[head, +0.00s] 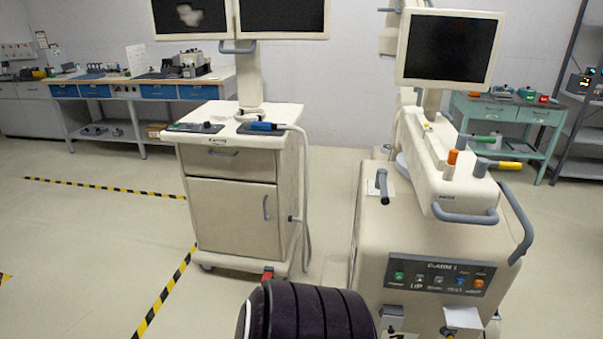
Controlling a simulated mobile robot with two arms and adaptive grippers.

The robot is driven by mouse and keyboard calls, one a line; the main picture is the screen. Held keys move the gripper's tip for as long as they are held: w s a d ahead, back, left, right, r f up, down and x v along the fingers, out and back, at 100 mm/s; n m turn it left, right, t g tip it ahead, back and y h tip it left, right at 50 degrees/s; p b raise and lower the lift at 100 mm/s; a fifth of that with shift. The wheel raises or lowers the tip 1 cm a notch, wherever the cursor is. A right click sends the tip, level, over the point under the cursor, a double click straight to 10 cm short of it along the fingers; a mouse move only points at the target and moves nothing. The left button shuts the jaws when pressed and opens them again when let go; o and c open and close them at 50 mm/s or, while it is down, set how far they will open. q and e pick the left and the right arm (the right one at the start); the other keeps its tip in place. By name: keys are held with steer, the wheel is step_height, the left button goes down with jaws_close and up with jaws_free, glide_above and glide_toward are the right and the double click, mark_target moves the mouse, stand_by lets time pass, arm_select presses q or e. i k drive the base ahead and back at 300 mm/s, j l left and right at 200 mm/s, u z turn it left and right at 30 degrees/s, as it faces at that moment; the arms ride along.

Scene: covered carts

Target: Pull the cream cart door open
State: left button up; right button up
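The cream cart (290,195) stands left of the middle in the head view. Its lower front is a cream door (231,235), which looks shut. A grey vertical handle (266,207) sits near the door's right edge. Above the door is a drawer (229,166) with a horizontal grey handle (223,154). Neither of my grippers is in view, so I cannot see whether they are open or shut.
A cream machine (365,222) with a monitor and coloured controls stands close on the right. A grey hose (306,200) hangs down the cart's right side. Open floor (110,235) with yellow-black tape lies to the left. Benches (125,97) line the back left.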

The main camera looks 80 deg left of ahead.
mark_target(240, 219)
steer(key=u, duration=3.3)
steer(key=i+j, duration=0.1)
steer(key=i, duration=0.4)
steer(key=i+j+z, duration=0.1)
steer(key=i, duration=0.35)
